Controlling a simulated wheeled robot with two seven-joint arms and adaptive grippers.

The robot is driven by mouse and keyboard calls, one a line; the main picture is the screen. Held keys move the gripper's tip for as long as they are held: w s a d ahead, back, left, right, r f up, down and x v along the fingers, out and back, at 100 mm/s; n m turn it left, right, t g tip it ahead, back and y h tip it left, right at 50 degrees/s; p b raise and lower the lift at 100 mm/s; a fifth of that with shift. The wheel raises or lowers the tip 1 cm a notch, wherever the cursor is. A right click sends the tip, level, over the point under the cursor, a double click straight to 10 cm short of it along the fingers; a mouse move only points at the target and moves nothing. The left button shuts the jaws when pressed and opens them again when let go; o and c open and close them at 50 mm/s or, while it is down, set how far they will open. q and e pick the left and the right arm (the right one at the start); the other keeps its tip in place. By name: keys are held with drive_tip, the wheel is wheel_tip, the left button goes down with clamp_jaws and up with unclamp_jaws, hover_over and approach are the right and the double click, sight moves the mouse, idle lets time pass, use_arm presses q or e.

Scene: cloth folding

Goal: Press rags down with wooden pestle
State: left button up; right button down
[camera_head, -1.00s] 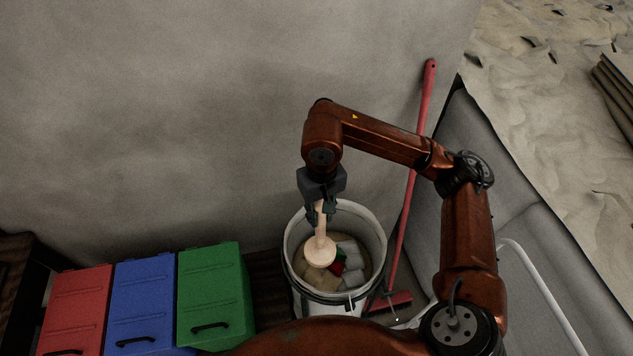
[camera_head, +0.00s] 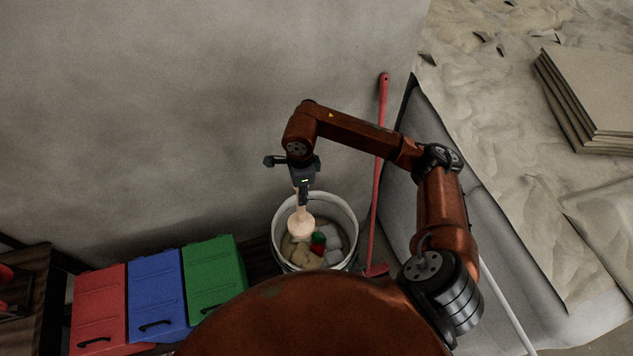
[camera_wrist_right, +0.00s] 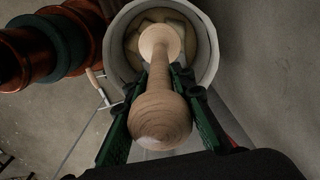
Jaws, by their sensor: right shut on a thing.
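My right gripper (camera_head: 303,190) is shut on the handle of the wooden pestle (camera_head: 301,226), which points down into the white bucket (camera_head: 352,218). The pestle's wide round end is inside the bucket's mouth. Rags (camera_head: 319,245) in tan, grey, red and green lie in the bucket. In the right wrist view the pestle (camera_wrist_right: 160,115) runs between the green-padded fingers, with its far end over tan cloth in the bucket (camera_wrist_right: 207,50). Whether the pestle touches the rags I cannot tell. My left gripper is not in view.
Red (camera_head: 100,303), blue (camera_head: 157,292) and green (camera_head: 214,272) lidded bins stand left of the bucket. A red-handled broom (camera_head: 379,160) leans on the wall right of it. A grey couch-like block (camera_head: 400,200) and stacked boards (camera_head: 590,95) are farther right.

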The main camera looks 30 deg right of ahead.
drive_tip(key=s+d+r+m+p, duration=0.1)
drive_tip(key=s+d+m+p, duration=0.15)
drive_tip(key=m+p, duration=0.9)
use_arm(q)
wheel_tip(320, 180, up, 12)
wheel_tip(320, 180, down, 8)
drive_tip(key=b, duration=0.9)
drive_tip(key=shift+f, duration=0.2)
use_arm(e)
drive_tip(key=m, duration=0.3)
approach(301, 224)
drive_tip(key=shift+s+d+f, duration=0.15)
drive_tip(key=shift+d+f, duration=1.05)
drive_tip(key=shift+f, duration=0.3)
drive_tip(key=shift+s+d+f, duration=0.15)
drive_tip(key=shift+d+f, duration=1.05)
drive_tip(key=shift+f, duration=0.3)
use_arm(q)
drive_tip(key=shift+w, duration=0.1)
